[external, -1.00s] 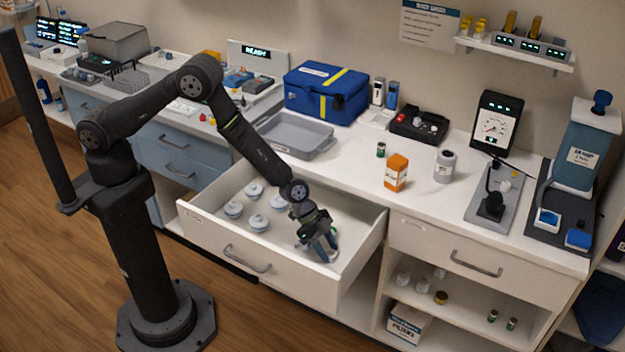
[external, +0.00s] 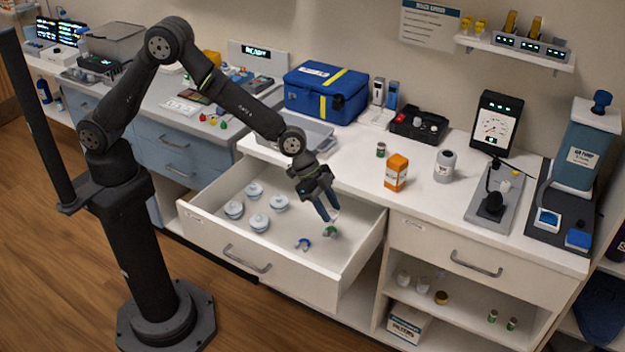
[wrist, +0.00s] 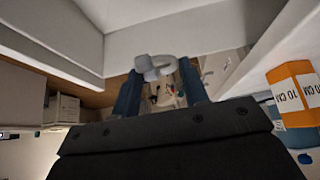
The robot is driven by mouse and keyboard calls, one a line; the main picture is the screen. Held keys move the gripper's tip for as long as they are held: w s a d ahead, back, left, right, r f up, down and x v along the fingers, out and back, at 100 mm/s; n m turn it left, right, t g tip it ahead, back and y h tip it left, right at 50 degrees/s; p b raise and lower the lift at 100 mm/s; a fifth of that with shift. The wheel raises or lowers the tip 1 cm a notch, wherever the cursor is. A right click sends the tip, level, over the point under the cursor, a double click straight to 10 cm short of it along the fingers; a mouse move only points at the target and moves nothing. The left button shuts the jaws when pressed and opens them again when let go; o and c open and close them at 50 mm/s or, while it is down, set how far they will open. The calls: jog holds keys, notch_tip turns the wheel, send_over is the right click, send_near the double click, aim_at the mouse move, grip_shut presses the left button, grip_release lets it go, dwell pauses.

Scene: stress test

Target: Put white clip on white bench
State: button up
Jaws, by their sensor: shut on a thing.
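My gripper (external: 330,214) is above the right side of the open white drawer (external: 247,250). It is shut on a white clip, seen in the wrist view as a pale curved piece (wrist: 155,65) between the blue fingertips. In the external view the white clip (external: 335,214) is a small pale shape at the fingertips. A blue clip (external: 303,244) and a green clip (external: 330,232) lie on the drawer floor below. The white bench (external: 350,171) is the countertop behind and to the right of the drawer.
Several pale lidded jars (external: 257,222) stand in the drawer's left part. On the bench are an orange box (external: 396,172), a grey bottle (external: 445,166), a small green vial (external: 381,149) and a grey tray (external: 310,133). Bare bench shows between the tray and the orange box.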

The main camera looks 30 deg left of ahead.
jog(key=w+a+r+n+t+y, duration=0.1)
jog(key=w+a+r+n+t, duration=0.2)
jog(key=w, duration=0.5)
jog(key=w+a+r+n, duration=0.1)
jog(key=w+r+n, duration=0.2)
jog(key=w+r, duration=0.35)
jog(key=w+a+r+n+t+y, duration=0.1)
jog(key=w+a+r+n+t, duration=0.15)
jog(key=w, duration=0.75)
jog(key=shift+g, duration=0.45)
jog(key=w+a+f, duration=0.1)
jog(key=w+f, duration=0.1)
jog(key=w, duration=0.2)
jog(key=w+a+f, duration=0.1)
jog(key=w+f, duration=0.1)
jog(key=w, duration=0.1)
jog(key=w+a+f, duration=0.1)
jog(key=w+f, duration=0.1)
jog(key=w, duration=0.2)
jog(key=shift+w+f, duration=0.3)
jog(key=shift+w, duration=0.05)
jog(key=shift+w+a+f, duration=0.1)
jog(key=shift+w, duration=0.1)
jog(key=shift+f, duration=2)
jog(key=shift+f, duration=0.1)
jog(key=o, duration=0.9)
